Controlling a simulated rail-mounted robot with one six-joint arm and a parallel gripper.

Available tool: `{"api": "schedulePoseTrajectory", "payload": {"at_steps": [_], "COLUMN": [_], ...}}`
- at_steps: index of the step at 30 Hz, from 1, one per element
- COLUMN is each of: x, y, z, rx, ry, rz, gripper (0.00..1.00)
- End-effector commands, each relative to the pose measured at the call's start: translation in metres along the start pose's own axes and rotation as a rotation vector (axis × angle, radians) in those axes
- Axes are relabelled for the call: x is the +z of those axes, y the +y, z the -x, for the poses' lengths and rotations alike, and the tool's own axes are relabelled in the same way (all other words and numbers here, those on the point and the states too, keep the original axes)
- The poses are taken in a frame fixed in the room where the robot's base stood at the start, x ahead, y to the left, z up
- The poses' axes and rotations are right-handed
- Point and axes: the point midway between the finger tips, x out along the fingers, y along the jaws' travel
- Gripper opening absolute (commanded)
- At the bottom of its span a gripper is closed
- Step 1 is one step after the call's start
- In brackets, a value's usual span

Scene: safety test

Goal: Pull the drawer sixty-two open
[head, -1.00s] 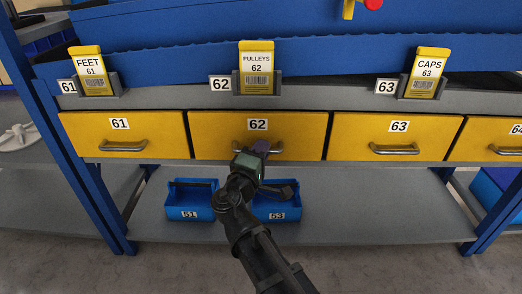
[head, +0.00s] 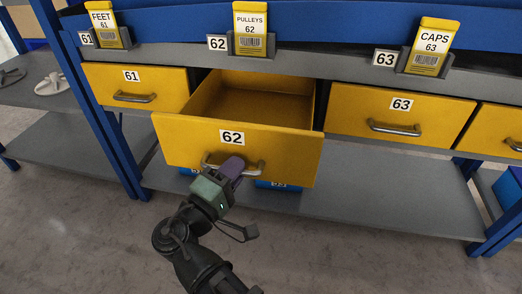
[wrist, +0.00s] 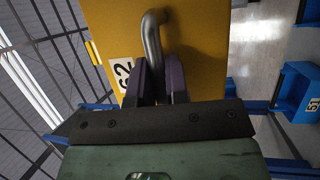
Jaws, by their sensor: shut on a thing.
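The yellow drawer 62 (head: 180,146) stands pulled well out from the shelf unit in the head view, and its inside looks empty. Its metal bar handle (head: 255,170) runs across the lower front, below the white 62 label (head: 232,137). My gripper (head: 232,166) is shut on the handle, with the purple fingers around the bar. In the wrist view the handle (wrist: 152,40) passes between the two fingers of my gripper (wrist: 161,80). The part of the bar between the fingers is hidden.
Closed yellow drawers 61 (head: 135,88) and 63 (head: 400,115) flank it. Blue bins below, one marked 53 (head: 279,184), are mostly hidden by the open drawer. A grey lower shelf (head: 390,195) lies under the drawers. The floor in front is clear.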

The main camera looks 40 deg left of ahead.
Motion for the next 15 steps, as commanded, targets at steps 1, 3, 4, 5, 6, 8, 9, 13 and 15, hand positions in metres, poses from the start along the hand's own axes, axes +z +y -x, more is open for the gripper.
{"api": "schedulePoseTrajectory", "payload": {"at_steps": [1, 3, 4, 5, 6, 8, 9, 13, 15], "x": [0.003, 0.005, 0.005, 0.006, 0.007, 0.008, 0.008, 0.009, 0.008], "y": [0.001, 0.003, 0.004, 0.004, 0.005, 0.005, 0.006, 0.006, 0.006], "z": [0.008, 0.018, 0.021, 0.024, 0.027, 0.031, 0.032, 0.035, 0.036], "rx": [-0.001, -0.001, -0.001, -0.001, -0.001, -0.001, -0.001, -0.001, -0.001], "ry": [-0.002, -0.003, -0.004, -0.004, -0.005, -0.005, -0.005, -0.006, -0.006], "rz": [-0.001, -0.001, -0.001, 0.000, 0.000, 0.000, 0.000, 0.000, 0.000], "gripper": [0.00, 0.00, 0.00, 0.00, 0.00, 0.00, 0.00, 0.00, 0.00]}}
